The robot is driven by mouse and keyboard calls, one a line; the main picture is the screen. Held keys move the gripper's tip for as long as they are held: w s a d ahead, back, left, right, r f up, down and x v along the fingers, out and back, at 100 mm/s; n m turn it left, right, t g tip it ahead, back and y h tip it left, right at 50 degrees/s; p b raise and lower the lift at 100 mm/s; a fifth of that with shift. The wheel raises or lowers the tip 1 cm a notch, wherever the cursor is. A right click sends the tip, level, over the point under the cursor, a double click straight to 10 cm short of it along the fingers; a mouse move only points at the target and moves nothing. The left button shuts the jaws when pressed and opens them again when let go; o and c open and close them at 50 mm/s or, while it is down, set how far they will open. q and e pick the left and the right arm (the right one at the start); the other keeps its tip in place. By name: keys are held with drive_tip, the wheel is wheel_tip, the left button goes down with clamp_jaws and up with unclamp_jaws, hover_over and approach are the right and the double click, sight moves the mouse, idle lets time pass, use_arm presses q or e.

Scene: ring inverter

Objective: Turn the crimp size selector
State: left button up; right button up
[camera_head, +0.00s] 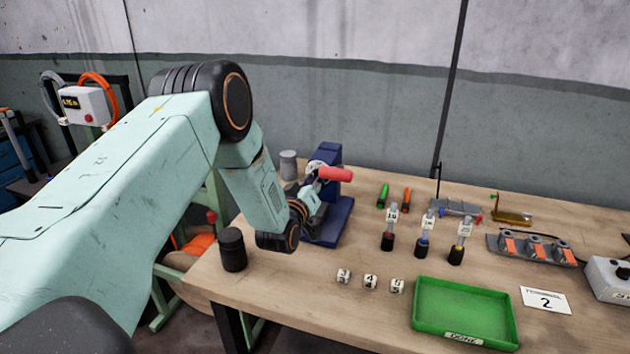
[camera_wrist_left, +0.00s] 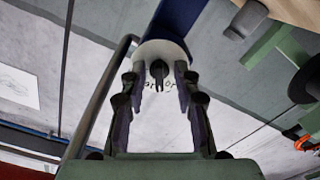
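The crimp press is a blue stand (camera_head: 330,222) with a red handle (camera_head: 335,174), at the back left of the workbench in the head view. Its selector shows in the left wrist view as a white dial (camera_wrist_left: 162,50) with printed marks and a small dark knob (camera_wrist_left: 158,70). My left gripper (camera_head: 306,203) is close in front of the press, and its arm hides part of it. In the left wrist view the left gripper (camera_wrist_left: 157,80) is open, with one finger on each side of the knob and visible gaps between. My right gripper is not in view.
A black cylinder (camera_head: 232,249) stands at the bench's left edge. Several small white numbered blocks (camera_head: 370,282), a green tray (camera_head: 462,312) and several standing tools (camera_head: 423,240) lie to the right.

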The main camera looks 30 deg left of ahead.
use_arm(q)
drive_tip(key=shift+s+r, duration=0.1)
drive_tip(key=shift+r, duration=0.05)
drive_tip(key=c, duration=0.3)
clamp_jaws()
